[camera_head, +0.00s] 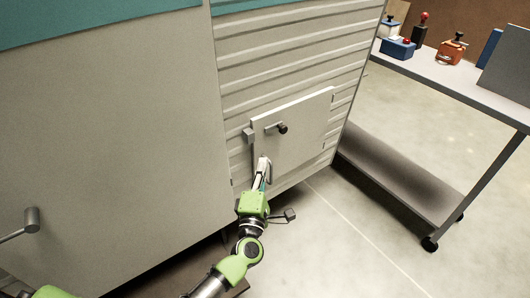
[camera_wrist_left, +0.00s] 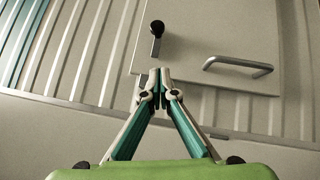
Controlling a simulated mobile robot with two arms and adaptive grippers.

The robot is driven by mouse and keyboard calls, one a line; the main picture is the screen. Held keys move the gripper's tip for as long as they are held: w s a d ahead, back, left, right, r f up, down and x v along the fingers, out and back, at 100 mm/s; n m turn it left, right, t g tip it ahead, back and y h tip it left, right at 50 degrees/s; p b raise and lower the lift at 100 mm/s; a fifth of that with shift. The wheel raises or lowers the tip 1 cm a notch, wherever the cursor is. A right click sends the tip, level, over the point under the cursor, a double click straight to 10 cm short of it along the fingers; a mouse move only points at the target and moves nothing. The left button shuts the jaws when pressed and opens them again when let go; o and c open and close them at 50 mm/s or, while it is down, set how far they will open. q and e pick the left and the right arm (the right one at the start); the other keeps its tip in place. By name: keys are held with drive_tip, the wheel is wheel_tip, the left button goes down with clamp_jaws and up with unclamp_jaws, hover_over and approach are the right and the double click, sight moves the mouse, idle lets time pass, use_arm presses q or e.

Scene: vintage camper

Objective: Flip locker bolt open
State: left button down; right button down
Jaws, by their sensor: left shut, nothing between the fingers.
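The locker door (camera_head: 306,122) is a pale, shut panel on the ribbed camper side; it also shows in the left wrist view (camera_wrist_left: 275,30). The bolt (camera_head: 272,127) is a short grey bar with a black knob near the door's upper left edge, and its knob (camera_wrist_left: 157,27) shows in the wrist view. A grey bar handle (camera_wrist_left: 238,65) is on the same door. My left gripper (camera_head: 263,162) is below the bolt, close to the door. Its fingertips (camera_wrist_left: 158,75) are together and empty, apart from the knob in the wrist view. My right gripper is out of view.
A small grey block (camera_head: 248,135) sits at the door's left edge. A grey wheeled bench (camera_head: 480,92) on the right carries a blue box (camera_head: 398,48) and an orange box (camera_head: 450,54). The floor (camera_head: 350,230) between the camper and bench is clear.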

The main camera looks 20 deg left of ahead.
use_arm(q)
drive_tip(key=shift+v, duration=1.2)
